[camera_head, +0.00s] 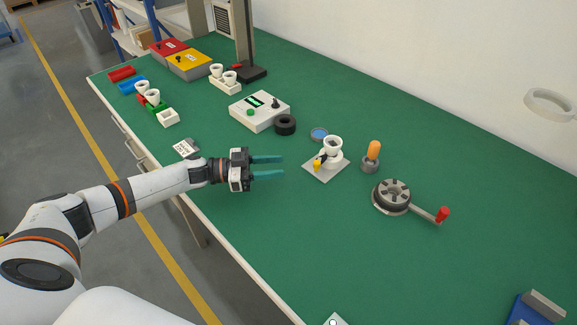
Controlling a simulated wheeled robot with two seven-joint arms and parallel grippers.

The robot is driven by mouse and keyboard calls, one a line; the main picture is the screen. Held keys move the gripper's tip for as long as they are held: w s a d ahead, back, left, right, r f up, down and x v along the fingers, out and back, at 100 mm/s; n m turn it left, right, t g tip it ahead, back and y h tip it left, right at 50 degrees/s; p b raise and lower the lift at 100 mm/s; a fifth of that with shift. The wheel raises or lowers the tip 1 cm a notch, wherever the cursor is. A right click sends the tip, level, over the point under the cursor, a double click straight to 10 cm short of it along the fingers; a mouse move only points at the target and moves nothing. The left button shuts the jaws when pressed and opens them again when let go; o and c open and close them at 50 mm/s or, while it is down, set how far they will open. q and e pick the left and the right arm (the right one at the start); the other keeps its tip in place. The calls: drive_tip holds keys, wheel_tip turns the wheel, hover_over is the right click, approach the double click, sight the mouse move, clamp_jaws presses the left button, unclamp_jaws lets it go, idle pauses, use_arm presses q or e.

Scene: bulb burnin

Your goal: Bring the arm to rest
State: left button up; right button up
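My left arm reaches in from the left over the near edge of the green bench. Its gripper (268,166) is open, with two teal fingers apart and nothing between them. The fingers point right, toward a grey plate (325,172) that carries a white cup-shaped holder (333,146) and a small yellow part. There is a gap between the fingertips and that plate. My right gripper does not show.
A white tester box (260,111) and a black ring (285,125) lie beyond the gripper. A round grey fixture (391,196) with a red-handled crank (443,214) stands right. The green bench (300,240) is clear at the front middle.

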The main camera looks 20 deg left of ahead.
use_arm(q)
drive_tip(key=shift+s+a, duration=0.15)
drive_tip(key=shift+a, duration=0.1)
idle(0.3)
